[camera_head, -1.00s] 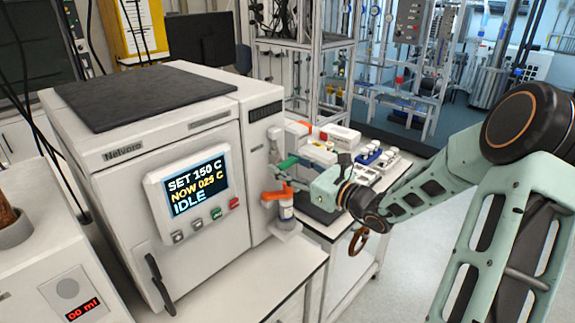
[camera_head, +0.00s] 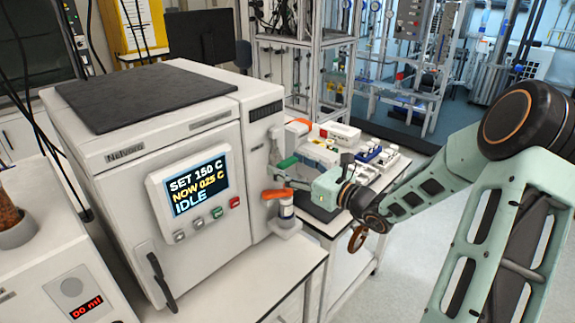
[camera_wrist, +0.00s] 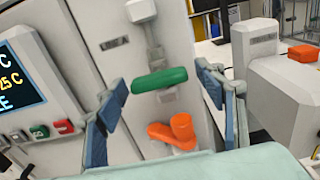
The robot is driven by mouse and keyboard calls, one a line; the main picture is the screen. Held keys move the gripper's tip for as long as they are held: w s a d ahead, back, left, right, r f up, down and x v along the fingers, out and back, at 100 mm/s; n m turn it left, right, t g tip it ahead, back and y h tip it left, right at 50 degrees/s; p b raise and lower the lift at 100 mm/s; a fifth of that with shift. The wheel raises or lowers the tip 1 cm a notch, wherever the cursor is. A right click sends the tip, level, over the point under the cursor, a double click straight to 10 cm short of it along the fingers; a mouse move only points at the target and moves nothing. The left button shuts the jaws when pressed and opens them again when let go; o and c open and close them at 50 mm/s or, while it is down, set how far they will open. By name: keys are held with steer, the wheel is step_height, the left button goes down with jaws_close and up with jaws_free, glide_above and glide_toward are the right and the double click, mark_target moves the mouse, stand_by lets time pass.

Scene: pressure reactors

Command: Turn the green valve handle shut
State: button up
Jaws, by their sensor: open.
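The green valve handle (camera_head: 287,162) sits on the right side of the white reactor cabinet, above an orange handle (camera_head: 277,193). In the wrist view the green handle (camera_wrist: 160,80) lies nearly level across the picture, its right end slightly higher, below a grey fitting (camera_wrist: 141,10). My gripper (camera_head: 308,174) is to the right of the green handle in the head view. In the wrist view its two blue-padded fingers (camera_wrist: 160,88) are spread wide, one on each side of the green handle, and hold nothing. Whether either finger touches the handle cannot be told.
The orange handle (camera_wrist: 172,132) is below the green one, between the fingers in the picture. A white device with an orange top (camera_wrist: 280,80) stands close at the right. The cabinet's display panel (camera_head: 195,190) is at the left. A side bench (camera_head: 345,240) stands to the right.

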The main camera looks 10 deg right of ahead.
steer(key=v, duration=1.1)
steer(key=shift+s+d, duration=0.2)
steer(key=shift+s, duration=0.1)
